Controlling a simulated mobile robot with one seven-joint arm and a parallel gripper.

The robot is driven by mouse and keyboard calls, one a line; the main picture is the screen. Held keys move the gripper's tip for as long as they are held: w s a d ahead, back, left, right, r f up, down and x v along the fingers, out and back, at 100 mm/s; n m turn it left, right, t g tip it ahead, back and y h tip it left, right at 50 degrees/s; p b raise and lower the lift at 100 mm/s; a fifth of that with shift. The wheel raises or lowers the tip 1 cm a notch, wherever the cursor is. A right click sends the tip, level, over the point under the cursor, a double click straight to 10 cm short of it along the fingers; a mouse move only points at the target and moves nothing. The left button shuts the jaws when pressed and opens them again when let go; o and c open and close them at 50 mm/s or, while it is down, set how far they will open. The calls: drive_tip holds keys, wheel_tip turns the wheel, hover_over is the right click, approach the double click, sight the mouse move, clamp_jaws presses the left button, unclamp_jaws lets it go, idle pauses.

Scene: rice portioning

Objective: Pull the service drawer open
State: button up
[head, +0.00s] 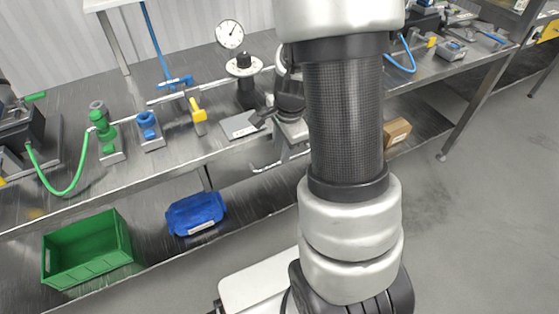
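A grey metal piece (293,128) shows at the bench's front edge, beside my arm. A thin bent bar (266,168) sticks out low to its left and looks like a handle. This may be the service drawer, but my arm hides its right part and I cannot tell how far out it stands. My gripper (261,119) is small and dark, above the bench top near the grey piece. Its fingers are too small to read, and I see nothing held. I cannot tell whether it touches anything.
The metal bench (60,205) carries a dial gauge (230,36), a green valve (103,128), a blue fitting (147,126), a yellow-handled valve (197,110) and a flat grey plate (240,124). Below are a green crate (88,262), a blue bag (196,213) and a cardboard box (397,132). Floor at right is clear.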

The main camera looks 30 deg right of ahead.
sight(279, 162)
drive_tip(key=f, duration=0.2)
drive_tip(key=w+f+b, duration=0.1)
drive_tip(key=f, duration=0.1)
drive_tip(key=shift+f, duration=0.4)
clamp_jaws()
